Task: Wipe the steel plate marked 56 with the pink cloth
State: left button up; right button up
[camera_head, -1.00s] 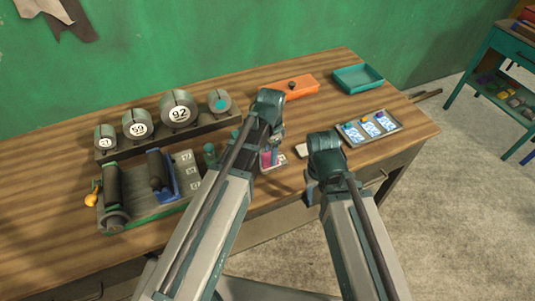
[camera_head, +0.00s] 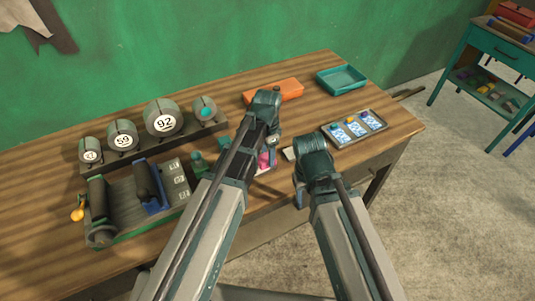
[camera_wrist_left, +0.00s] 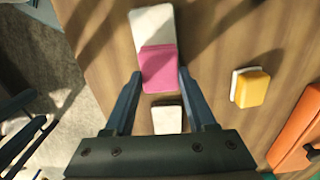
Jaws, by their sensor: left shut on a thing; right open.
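The pink cloth (camera_wrist_left: 158,72) is a small folded pad between the fingers of my left gripper (camera_wrist_left: 160,88) in the left wrist view. The gripper is shut on it, low over the bench. The cloth overlaps one end of a pale plate-like piece (camera_wrist_left: 152,25). In the head view a bit of pink (camera_head: 263,160) shows beside my left gripper (camera_head: 268,148), whose fingers are mostly hidden. My right gripper (camera_head: 301,192) is open near the bench's front edge, its fingertips hard to see. I cannot read a 56 on anything.
A yellow pad (camera_wrist_left: 252,88) and a small white piece (camera_wrist_left: 167,120) lie close by. A tray of blue-white cards (camera_head: 355,129) is to the right, an orange box (camera_head: 273,92) and teal tray (camera_head: 341,78) behind. Numbered drums (camera_head: 163,120) and a roller rack (camera_head: 138,218) stand left.

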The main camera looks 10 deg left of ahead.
pick_arm(q)
jog(key=shift+s+a+f, duration=0.15)
jog(key=shift+s+a, duration=1.05)
jog(key=shift+a, duration=0.3)
jog(key=shift+s+a, duration=0.55)
jog(key=shift+a, duration=0.25)
jog(key=shift+s+a, duration=0.55)
jog(key=shift+a, duration=0.2)
jog(key=shift+r, duration=0.25)
notch_tip(320, 180, up, 6)
jog(key=p, duration=0.6)
jog(key=shift+f, duration=0.1)
notch_tip(320, 180, up, 3)
jog(key=p, duration=0.3)
